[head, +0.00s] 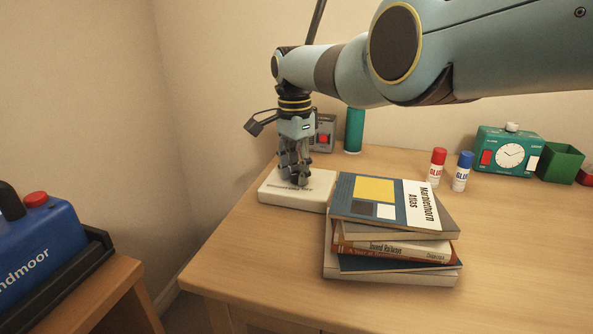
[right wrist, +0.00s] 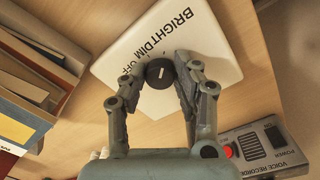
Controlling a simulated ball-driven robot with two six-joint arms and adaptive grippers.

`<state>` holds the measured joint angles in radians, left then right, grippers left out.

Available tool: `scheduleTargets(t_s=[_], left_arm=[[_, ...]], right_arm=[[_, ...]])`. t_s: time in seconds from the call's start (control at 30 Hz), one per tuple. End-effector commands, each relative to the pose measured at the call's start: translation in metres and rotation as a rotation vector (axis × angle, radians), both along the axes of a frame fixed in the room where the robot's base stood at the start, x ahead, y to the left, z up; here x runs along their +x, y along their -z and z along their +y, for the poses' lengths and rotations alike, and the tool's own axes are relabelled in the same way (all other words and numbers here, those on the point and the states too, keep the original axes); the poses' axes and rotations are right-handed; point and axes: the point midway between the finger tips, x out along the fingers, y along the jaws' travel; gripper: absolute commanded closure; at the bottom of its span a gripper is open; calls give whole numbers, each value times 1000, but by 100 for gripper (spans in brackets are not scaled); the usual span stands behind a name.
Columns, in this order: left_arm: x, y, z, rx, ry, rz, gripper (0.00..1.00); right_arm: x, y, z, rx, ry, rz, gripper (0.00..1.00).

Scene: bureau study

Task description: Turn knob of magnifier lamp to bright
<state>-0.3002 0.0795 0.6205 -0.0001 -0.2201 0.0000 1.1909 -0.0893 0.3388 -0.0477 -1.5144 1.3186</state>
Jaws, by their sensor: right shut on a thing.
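The white base (head: 283,193) of the magnifier lamp lies on the desk at the left of the book stack. My right gripper (head: 297,181) points down onto it. In the right wrist view, the base (right wrist: 130,80) carries the printed words BRIGHT, DIM and OFF. A round black knob (right wrist: 160,73) with a short white mark sits beside these words. The two fingers of my right gripper (right wrist: 161,77) are shut on the knob from either side. Which word the mark points at is unclear. In the head view the fingers hide the knob. My left gripper is not in view.
A book stack (head: 385,245) stands right beside the base. A grey voice recorder (head: 324,138) and a green cylinder (head: 354,131) stand behind. Two glue sticks (head: 437,168), a teal timer (head: 506,152) and a green box (head: 560,163) are farther right. The desk's front right is clear.

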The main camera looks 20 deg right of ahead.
Motion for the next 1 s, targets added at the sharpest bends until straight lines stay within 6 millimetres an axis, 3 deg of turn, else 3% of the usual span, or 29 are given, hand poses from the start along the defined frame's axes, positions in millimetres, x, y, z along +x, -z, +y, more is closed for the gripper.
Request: scheduleTargets(t_s=[0.27, 0.3, 0.47, 0.77, 1.0], left_arm=[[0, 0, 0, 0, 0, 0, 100], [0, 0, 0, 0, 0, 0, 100], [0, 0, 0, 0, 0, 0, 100], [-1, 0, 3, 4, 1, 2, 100], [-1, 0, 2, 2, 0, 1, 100]], right_arm=[[1, -1, 0, 0, 1, -3, 100], [1, -1, 0, 0, 1, -3, 69], [1, -1, 0, 0, 0, -2, 48], [1, -2, 0, 0, 0, -2, 47], [2, -28, 0, 0, 0, -5, 47]])
